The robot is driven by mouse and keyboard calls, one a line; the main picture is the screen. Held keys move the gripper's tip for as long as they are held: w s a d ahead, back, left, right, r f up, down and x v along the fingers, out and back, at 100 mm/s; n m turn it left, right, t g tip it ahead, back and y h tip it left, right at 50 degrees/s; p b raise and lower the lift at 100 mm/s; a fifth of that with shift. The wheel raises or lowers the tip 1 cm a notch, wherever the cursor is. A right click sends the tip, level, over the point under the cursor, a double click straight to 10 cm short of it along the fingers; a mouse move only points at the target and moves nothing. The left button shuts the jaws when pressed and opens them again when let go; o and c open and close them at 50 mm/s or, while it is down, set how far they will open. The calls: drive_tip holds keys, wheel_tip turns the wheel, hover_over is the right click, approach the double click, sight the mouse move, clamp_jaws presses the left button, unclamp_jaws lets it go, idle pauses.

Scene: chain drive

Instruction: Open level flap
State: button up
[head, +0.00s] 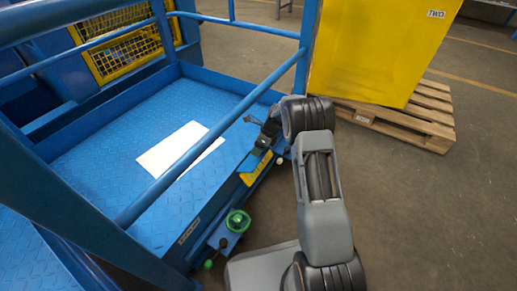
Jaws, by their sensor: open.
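My gripper (268,134) is dark and reaches from the right over the near edge of the blue platform. It is open. Just below its fingers is a small blue plate (250,161), which may be the level flap, beside a yellow panel (257,168) on the platform's side. I cannot tell whether the fingers touch the plate or whether it is open. A green round fitting (237,221) sits on a blue bracket lower along the same side. Small white and green knobs show near these parts.
The blue platform (100,160) has a textured floor with a white sheet (180,148) on it. A blue rail (205,145) crosses above its near edge. A yellow box (378,50) stands on a wooden pallet (420,118) at the back right. The floor at right is clear.

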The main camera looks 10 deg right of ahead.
drive_tip(key=shift+c, duration=0.4)
clamp_jaws()
